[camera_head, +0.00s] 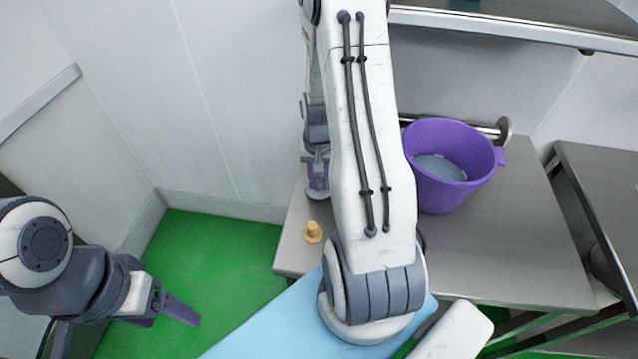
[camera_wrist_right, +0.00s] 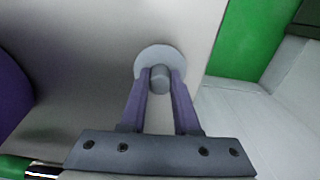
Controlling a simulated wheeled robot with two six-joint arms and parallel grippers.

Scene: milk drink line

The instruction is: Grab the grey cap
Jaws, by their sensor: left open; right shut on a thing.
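The grey cap (camera_head: 317,193) is a round disc with a small knob on top, at the back left of the metal table. It shows more clearly in the right wrist view (camera_wrist_right: 146,58). My right gripper (camera_head: 317,163) points down at it and is shut on the knob, one finger on each side. I cannot tell whether the cap rests on the table or is just above it. My left gripper (camera_head: 180,309) is open and empty, out over the green floor at the left.
A small tan stopper-like piece (camera_head: 313,232) stands near the left edge of the metal table (camera_head: 520,230). A purple bucket (camera_head: 440,195) stands right of my right arm, which hides the table's middle. A light blue surface (camera_head: 270,325) lies in front, and a shelf (camera_head: 530,25) is above.

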